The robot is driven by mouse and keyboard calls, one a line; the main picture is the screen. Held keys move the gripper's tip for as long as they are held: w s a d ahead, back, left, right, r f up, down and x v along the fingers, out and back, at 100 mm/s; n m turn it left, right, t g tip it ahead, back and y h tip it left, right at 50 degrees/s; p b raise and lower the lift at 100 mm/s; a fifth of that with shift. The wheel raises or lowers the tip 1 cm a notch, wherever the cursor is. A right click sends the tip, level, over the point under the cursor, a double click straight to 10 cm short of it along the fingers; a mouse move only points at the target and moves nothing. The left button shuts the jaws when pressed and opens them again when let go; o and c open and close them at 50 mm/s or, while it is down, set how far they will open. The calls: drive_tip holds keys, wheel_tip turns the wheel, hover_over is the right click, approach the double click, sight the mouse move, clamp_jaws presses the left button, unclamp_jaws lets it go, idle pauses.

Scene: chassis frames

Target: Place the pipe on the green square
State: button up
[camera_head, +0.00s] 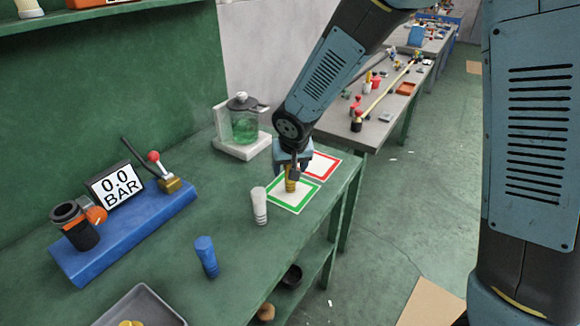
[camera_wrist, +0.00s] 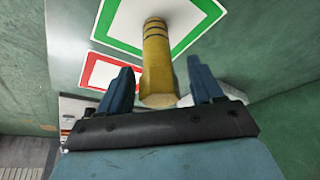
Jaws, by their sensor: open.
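A yellow pipe (camera_head: 291,184) with dark bands stands upright inside the green-bordered square (camera_head: 308,200) on the workbench. In the wrist view the yellow pipe (camera_wrist: 156,65) lies between my fingers, its banded far end on the white inside of the green square (camera_wrist: 205,12). My gripper (camera_head: 291,168) is above and around the pipe's upper part in the head view. In the wrist view my gripper (camera_wrist: 159,75) is open, with a gap on both sides of the pipe. The gripper hides part of the pipe in the head view.
A red-bordered square (camera_head: 325,165) lies behind the green one. A white cylinder (camera_head: 260,206) and a blue cylinder (camera_head: 206,256) stand nearer. A blue pressure-gauge base (camera_head: 125,235), a jar of green liquid (camera_head: 244,125) and a grey tray (camera_head: 150,305) are also on the bench.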

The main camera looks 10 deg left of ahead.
drive_tip(key=shift+r, duration=0.1)
drive_tip(key=v, duration=1.2)
drive_tip(key=shift+d, duration=0.15)
drive_tip(key=s+d+r+m, duration=0.1)
drive_tip(key=d+r, duration=0.2)
drive_tip(key=d, duration=0.4)
drive_tip(key=s+d+r+m+t+h, duration=0.1)
drive_tip(key=d+r, duration=0.2)
drive_tip(key=d, duration=0.4)
drive_tip(key=d+r+m, duration=0.1)
drive_tip(key=d+r, duration=0.2)
drive_tip(key=d, duration=0.3)
drive_tip(key=s+d+r+m, duration=0.1)
drive_tip(key=s+d+r, duration=0.1)
drive_tip(key=s+d, duration=1)
drive_tip(key=shift+s+d+r+m+t+h, duration=0.3)
drive_tip(key=shift+d+r, duration=0.05)
drive_tip(key=shift+d, duration=0.45)
